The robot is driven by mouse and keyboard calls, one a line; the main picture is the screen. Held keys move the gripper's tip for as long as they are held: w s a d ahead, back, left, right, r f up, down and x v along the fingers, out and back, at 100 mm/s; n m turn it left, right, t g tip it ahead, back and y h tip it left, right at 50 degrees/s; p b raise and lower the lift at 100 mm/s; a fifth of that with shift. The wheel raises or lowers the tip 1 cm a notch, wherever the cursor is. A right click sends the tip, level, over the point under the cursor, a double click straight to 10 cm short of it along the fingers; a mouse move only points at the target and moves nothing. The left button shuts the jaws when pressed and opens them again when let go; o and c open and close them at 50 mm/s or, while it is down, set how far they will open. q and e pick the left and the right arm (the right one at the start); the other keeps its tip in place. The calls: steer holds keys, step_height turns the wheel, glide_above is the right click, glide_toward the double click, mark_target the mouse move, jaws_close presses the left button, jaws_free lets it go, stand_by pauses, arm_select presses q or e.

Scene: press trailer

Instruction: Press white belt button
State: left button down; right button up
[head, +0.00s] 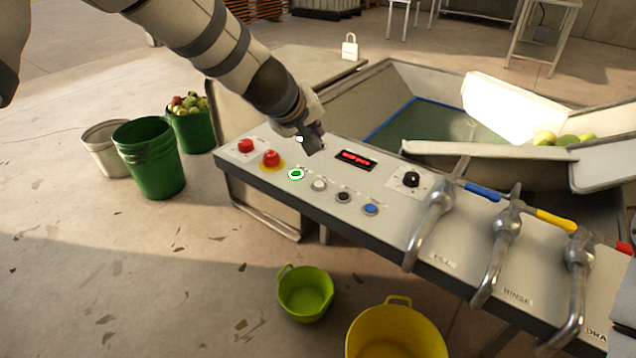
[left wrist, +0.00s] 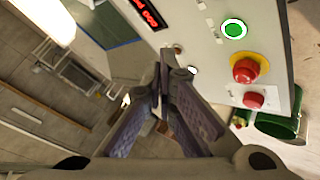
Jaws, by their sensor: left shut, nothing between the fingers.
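The control panel (head: 400,215) carries a row of buttons. A white button (head: 319,185) sits between the lit green button (head: 296,174) and a black button (head: 343,196). A smaller white round spot (head: 299,139) shows beside my left gripper (head: 316,148), farther back on the panel; it also shows near the fingertips in the left wrist view (left wrist: 192,70). My left gripper is shut and empty, its fingers pointing down over the panel's back part, behind the button row. I cannot tell its exact height. Small labels are unreadable.
Red buttons (head: 271,158) sit left of the green one, a blue button (head: 371,209) to the right. A red display (head: 356,159) and black knob (head: 411,179) lie right of the gripper. Metal levers (head: 432,220) rise farther right. Buckets (head: 150,160) stand on the floor.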

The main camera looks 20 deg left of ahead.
arm_select(q)
steer(key=b, duration=0.3)
glide_above(315, 183)
step_height(315, 183, down, 8)
steer(key=shift+r, duration=0.15)
steer(key=shift+f, duration=0.65)
arm_select(e)
steer(key=shift+g, duration=0.8)
steer(key=shift+s+f, duration=1.95)
steer(key=shift+s, duration=0.1)
arm_select(q)
steer(key=shift+f, duration=0.4)
